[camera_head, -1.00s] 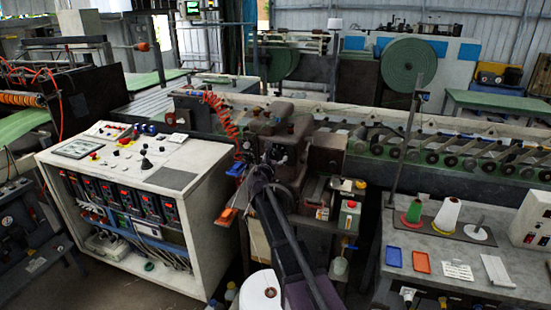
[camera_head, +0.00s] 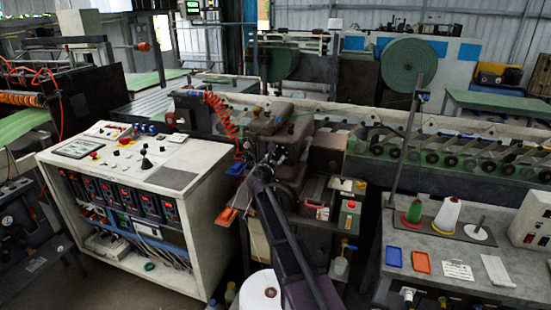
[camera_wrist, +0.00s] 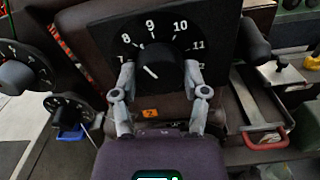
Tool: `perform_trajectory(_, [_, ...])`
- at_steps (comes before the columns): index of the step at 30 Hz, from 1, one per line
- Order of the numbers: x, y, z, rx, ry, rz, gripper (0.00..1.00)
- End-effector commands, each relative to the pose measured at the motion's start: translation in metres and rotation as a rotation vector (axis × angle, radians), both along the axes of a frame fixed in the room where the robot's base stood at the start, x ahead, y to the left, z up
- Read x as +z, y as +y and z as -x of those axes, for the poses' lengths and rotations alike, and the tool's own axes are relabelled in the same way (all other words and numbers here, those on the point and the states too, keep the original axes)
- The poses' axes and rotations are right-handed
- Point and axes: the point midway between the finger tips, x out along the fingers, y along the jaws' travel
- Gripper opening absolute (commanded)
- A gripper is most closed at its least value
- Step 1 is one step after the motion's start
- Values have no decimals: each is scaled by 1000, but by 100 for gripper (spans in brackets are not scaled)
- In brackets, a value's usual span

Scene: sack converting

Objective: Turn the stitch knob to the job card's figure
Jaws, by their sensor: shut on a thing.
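The knob (camera_wrist: 155,62) is black and round, on a black dial plate (camera_wrist: 215,30) with white figures; 8, 9, 10 and 11 are readable. A short white line shows on the knob's lower left face; I cannot tell exactly which figure it marks. My gripper (camera_wrist: 158,76) is shut on this knob, one finger on each side. In the head view my gripper (camera_head: 268,160) is at the brown sewing head (camera_head: 280,122), and the knob is hidden. A printed white card (camera_head: 457,271) lies on the right bench, too small to read.
An orange tag (camera_wrist: 151,113) sits below the dial. A red-handled part (camera_wrist: 268,140) is at right. A white control cabinet (camera_head: 125,215) stands left of the arm.

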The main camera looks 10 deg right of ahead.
Motion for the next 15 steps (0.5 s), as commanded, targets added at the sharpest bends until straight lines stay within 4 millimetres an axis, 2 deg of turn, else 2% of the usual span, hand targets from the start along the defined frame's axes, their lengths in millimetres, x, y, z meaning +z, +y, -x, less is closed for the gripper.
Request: perform_trajectory(15, [1,0,-2,-2,-210,-398,11])
